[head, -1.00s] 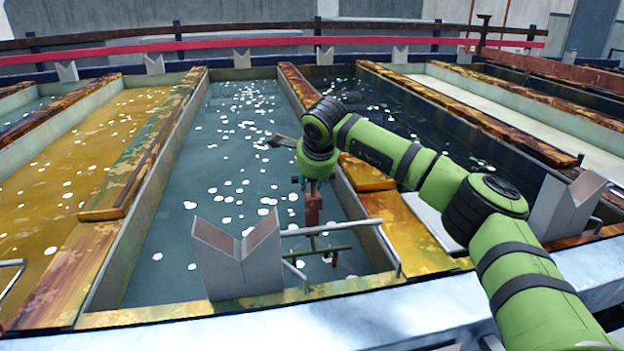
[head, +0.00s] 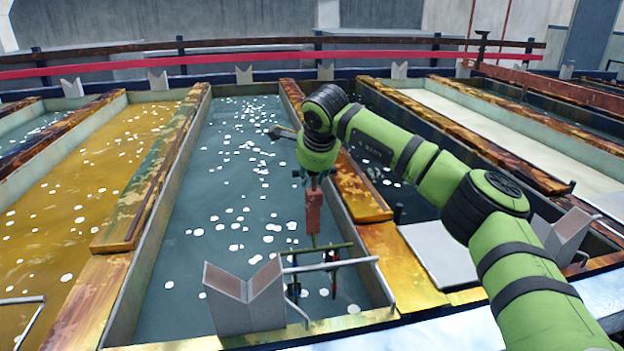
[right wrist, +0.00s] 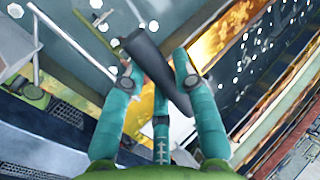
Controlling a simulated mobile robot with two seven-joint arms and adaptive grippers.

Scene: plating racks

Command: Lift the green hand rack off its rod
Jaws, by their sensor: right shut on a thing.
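The green hand rack (head: 334,246) hangs below my right gripper (head: 314,184) in the head view. Its thin green bar shows just above the grey rod (head: 345,262), over the front of the blue-grey tank. A reddish upright part joins the bar to the gripper, and small dark and reddish parts hang beneath. I cannot tell whether any part still touches the rod. In the right wrist view the teal fingers (right wrist: 160,82) are closed around a dark grey bar, with the rest of the rack largely hidden behind it. My left gripper is out of view.
A V-shaped grey block (head: 245,300) stands at the tank's front, left of the rod. Another V-block (head: 562,238) stands at right. Stained wooden planks (head: 140,215) separate the tanks. A red rail (head: 200,65) crosses the back.

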